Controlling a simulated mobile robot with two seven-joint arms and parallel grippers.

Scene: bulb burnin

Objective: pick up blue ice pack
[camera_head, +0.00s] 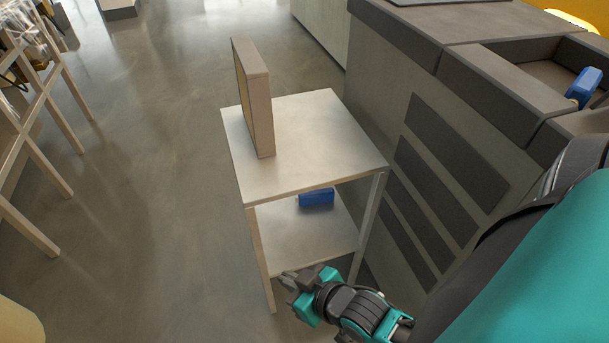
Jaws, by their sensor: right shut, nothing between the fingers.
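A blue block-like object (317,198), which looks like the ice pack, lies on the lower shelf of a small pale two-level stand (325,145). The top shelf partly hides it from above. My right gripper (289,282) is shut and empty, low in the picture by the stand's front edge, below and apart from the blue object on the shelf. My left gripper is out of view.
A thin upright box-like panel (255,98) stands on the stand's top shelf, towards the left. The grey counter (450,100) with dark panels rises close on the right. A pale wooden rack (38,110) stands at left. Open floor (160,190) lies between rack and stand.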

